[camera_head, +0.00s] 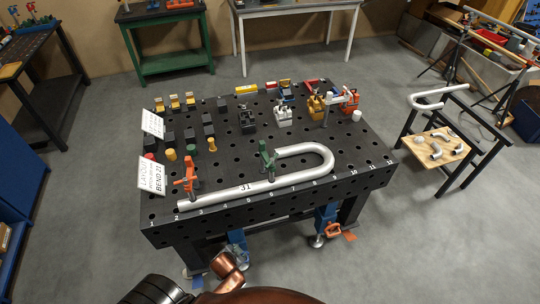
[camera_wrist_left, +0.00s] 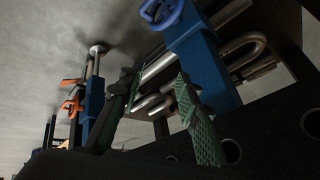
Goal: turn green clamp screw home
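The green clamp (camera_head: 267,157) stands upright on the black perforated table near its front edge. It sits at the straight part of a grey hooked pipe (camera_head: 305,150) marked 31. An orange clamp (camera_head: 188,175) stands near the pipe's left end. The clamp's screw is too small to read. My left gripper (camera_wrist_left: 153,85) shows in the left wrist view with two green-padded fingers apart and nothing between them. It looks well away from the green clamp, which I cannot make out in that view. My right gripper is not in view.
The table (camera_head: 345,180) carries several small blocks, coloured caps and fixtures at the back. Two white signs (camera_head: 152,175) (camera_head: 152,124) stand at its left edge. Blue clamp-like parts (camera_wrist_left: 205,65) and bent pipes (camera_wrist_left: 155,105) show beyond my left fingers. A pipe rack stands at right.

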